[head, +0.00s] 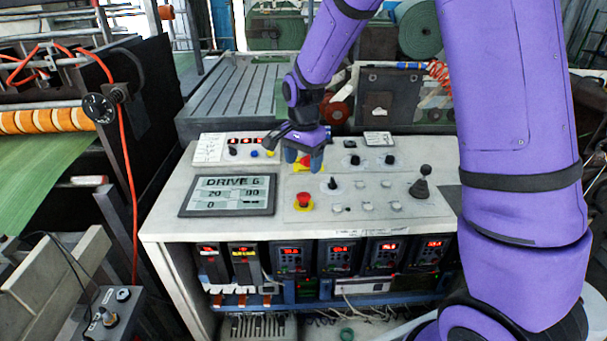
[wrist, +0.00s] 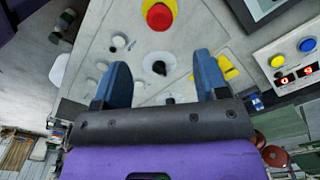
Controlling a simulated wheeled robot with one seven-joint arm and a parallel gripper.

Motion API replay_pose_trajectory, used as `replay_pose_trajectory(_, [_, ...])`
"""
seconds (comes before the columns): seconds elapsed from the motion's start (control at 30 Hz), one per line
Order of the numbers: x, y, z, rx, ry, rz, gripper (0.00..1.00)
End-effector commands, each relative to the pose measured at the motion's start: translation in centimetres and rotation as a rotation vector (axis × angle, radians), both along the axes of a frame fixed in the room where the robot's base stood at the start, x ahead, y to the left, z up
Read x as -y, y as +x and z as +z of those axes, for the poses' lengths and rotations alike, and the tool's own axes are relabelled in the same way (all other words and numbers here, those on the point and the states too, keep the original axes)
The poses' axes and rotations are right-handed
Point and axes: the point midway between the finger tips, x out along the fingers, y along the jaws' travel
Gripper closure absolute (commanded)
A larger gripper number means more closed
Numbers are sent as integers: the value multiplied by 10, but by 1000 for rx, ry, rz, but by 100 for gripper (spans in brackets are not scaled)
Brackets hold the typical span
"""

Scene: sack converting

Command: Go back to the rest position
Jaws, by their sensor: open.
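My gripper (head: 304,160) hangs over the control desk (head: 160,222), at the back of its top panel. In the wrist view my gripper (wrist: 160,82) shows two blue fingers spread apart with nothing between them. A black knob (wrist: 159,67) shows in the gap between the fingers, below them on the panel. A red stop button (wrist: 158,16) on a yellow base lies beyond the fingertips; in the head view this red button (head: 304,200) is in front of the gripper. A yellow patch behind the fingers is partly hidden.
A display (head: 228,195) reading DRIVE 6 lies left on the desk. A black joystick (head: 421,184) stands up at the right. Drive units with red digits (head: 338,256) fill the desk's front. A machine with green sheet (head: 45,170) is at the left.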

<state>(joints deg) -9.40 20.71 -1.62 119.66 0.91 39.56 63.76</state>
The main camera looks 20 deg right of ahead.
Motion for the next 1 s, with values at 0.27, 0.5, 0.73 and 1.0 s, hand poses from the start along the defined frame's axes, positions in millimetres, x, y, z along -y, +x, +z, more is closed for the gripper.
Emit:
replay_pose_trajectory(0.27, [0,0,12,0,0,0,33])
replay_pose_trajectory(0.5, [0,0,12,-1,-1,0,33])
replay_pose_trajectory(0.73, [2,-4,20,10,2,15,33])
replay_pose_trajectory(1.0, [18,-42,84,90,7,174,33])
